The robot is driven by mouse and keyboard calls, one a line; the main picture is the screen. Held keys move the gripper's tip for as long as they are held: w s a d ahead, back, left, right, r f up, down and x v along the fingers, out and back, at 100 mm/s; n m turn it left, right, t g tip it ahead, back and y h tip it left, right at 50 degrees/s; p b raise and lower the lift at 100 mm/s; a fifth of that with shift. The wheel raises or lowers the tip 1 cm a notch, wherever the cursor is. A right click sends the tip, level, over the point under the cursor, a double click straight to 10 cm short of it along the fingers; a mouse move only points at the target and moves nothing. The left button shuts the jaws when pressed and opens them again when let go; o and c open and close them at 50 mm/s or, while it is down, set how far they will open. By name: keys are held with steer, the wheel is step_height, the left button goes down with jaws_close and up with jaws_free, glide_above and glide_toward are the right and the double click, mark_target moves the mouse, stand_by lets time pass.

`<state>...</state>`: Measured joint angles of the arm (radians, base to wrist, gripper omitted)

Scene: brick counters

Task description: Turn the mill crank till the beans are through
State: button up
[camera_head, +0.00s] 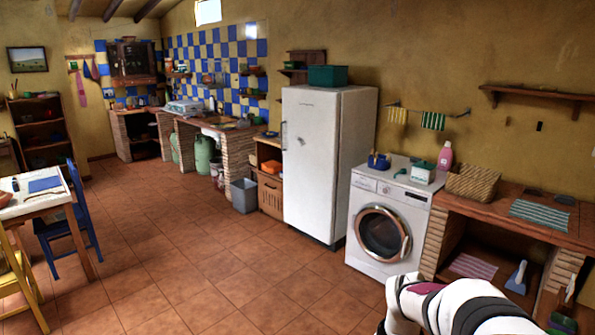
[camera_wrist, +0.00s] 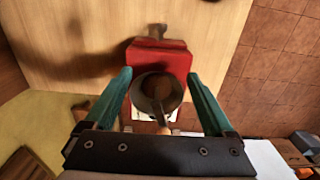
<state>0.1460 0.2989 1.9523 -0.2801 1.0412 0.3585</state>
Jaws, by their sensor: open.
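In the wrist view, a red body (camera_wrist: 157,55), apparently the mill, stands against a pale wooden surface. A round dark metal cup or hopper (camera_wrist: 148,87) shows in front of it. A brown bar with a pale lower end (camera_wrist: 162,116) lies across the cup; it may be the crank. My gripper (camera_wrist: 159,74) is open, its two teal fingers spread to the left and right of the cup. I see nothing held between them, and cannot tell whether they touch the mill. Beans are not visible. In the head view, I cannot make out the mill or my gripper.
In the wrist view, the pale wooden surface (camera_wrist: 80,40) has a dark shadow left of the mill, and terracotta tiles (camera_wrist: 280,60) show to the right. In the head view, a washing machine (camera_head: 365,205) and a brick counter (camera_head: 540,225) stand right; the tiled floor (camera_head: 190,255) is largely clear.

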steer(key=shift+o, duration=0.5)
step_height(320, 180, up, 7)
steer(key=s+a+n, duration=0.1)
steer(key=s+a, duration=0.2)
steer(key=s, duration=0.4)
steer(key=s+a+n+y, duration=0.1)
steer(key=s+a, duration=0.1)
steer(key=s, duration=0.5)
steer(key=s+a+f+n, duration=0.1)
steer(key=s+a, duration=0.2)
steer(key=s, duration=0.5)
steer(key=shift+a+y, duration=0.35)
steer(key=shift+y, duration=0.05)
steer(key=shift+f, duration=0.1)
